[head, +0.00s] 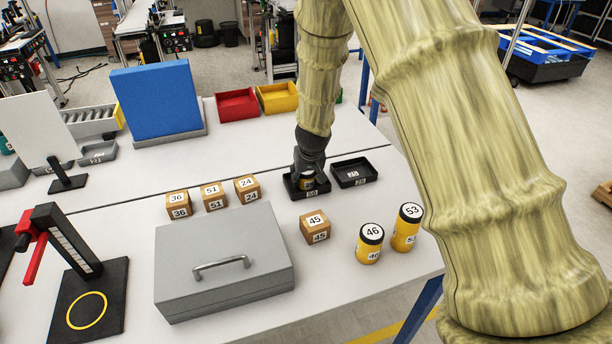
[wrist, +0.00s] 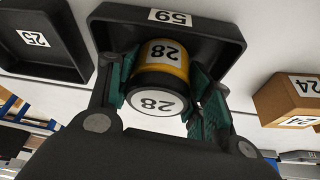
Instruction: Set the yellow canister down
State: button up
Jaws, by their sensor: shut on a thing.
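My gripper (head: 308,170) is shut on a yellow canister (head: 307,184) with a black band and a white lid. In the wrist view its lid and side (wrist: 165,55) read 28, and the green finger pads (wrist: 162,92) press on both sides. The canister is upright, within the outline of a small black tray (head: 324,188) with a label that looks like 59; the tray also shows in the wrist view (wrist: 222,32). I cannot tell whether the canister's base touches the tray floor, as the base is hidden.
A second black tray (head: 371,177) stands empty to the right. Yellow canisters 46 (head: 369,246) and 53 (head: 405,234) stand at the front right. Wooden block 45 (head: 314,230) and several other blocks (head: 214,199) are nearby. A grey case (head: 222,255) fills the front middle.

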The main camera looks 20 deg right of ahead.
jog(key=o, duration=1.2)
jog(key=shift+f, duration=0.15)
jog(key=b+v, duration=0.2)
jog(key=v, duration=1)
jog(key=shift+w+r, duration=0.1)
jog(key=shift+r, duration=0.15)
